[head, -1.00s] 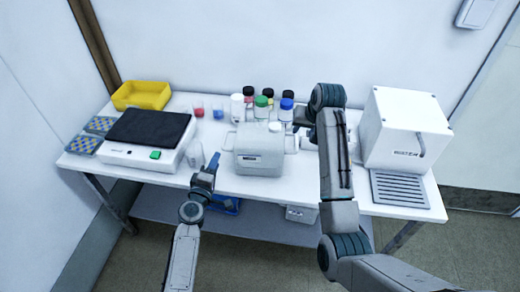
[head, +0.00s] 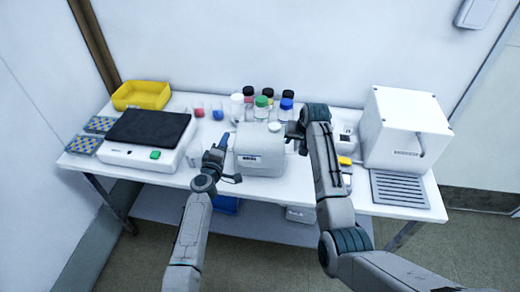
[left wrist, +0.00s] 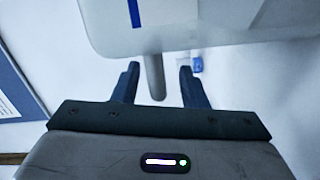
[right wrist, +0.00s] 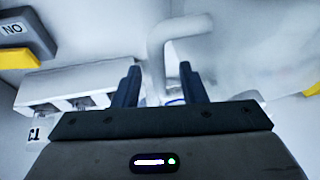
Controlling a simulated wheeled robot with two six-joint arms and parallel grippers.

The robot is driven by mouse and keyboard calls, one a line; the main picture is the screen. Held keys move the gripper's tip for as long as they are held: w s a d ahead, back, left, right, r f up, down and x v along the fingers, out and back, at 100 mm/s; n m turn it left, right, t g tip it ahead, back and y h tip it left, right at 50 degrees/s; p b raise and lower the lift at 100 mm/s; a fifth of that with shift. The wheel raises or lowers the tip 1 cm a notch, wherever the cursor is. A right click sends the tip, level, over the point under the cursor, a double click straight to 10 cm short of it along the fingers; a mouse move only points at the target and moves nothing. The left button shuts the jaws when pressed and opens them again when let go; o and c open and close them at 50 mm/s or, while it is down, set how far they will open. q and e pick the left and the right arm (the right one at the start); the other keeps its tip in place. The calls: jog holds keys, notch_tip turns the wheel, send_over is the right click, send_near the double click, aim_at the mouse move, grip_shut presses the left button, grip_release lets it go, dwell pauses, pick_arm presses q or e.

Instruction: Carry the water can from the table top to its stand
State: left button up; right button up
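The water can (head: 260,163), as I take it, is the pale grey box-shaped container with a white cap and a blue label, upright on the middle of the white table top (head: 310,180). My left gripper (head: 224,146) is at its left side; in the left wrist view the open fingers (left wrist: 158,80) stand on either side of a grey handle bar (left wrist: 155,75). My right gripper (head: 291,130) is at its right side; in the right wrist view the open fingers (right wrist: 158,82) stand around a bent pale handle (right wrist: 157,55). Which thing is the stand, I cannot tell.
A white box machine (head: 405,130) with a grey grille (head: 398,188) stands at the right. A balance (head: 147,140) and yellow bin (head: 142,96) are at the left. Several capped bottles (head: 262,106) stand behind the can. A yellow-marked item (head: 345,160) is beside my right arm.

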pick_arm(q)
jog(key=shift+w+d, duration=0.15)
jog(key=shift+w, duration=0.35)
pick_arm(e)
jog(key=shift+w+f, duration=0.2)
jog(key=shift+f, duration=0.3)
pick_arm(q)
jog(key=shift+c, duration=0.5)
pick_arm(e)
jog(key=shift+c, duration=0.5)
pick_arm(q)
jog(key=c, duration=0.7)
pick_arm(e)
jog(key=c, duration=0.7)
pick_arm(q)
grip_shut()
pick_arm(e)
grip_shut()
jog(key=shift+r, duration=0.15)
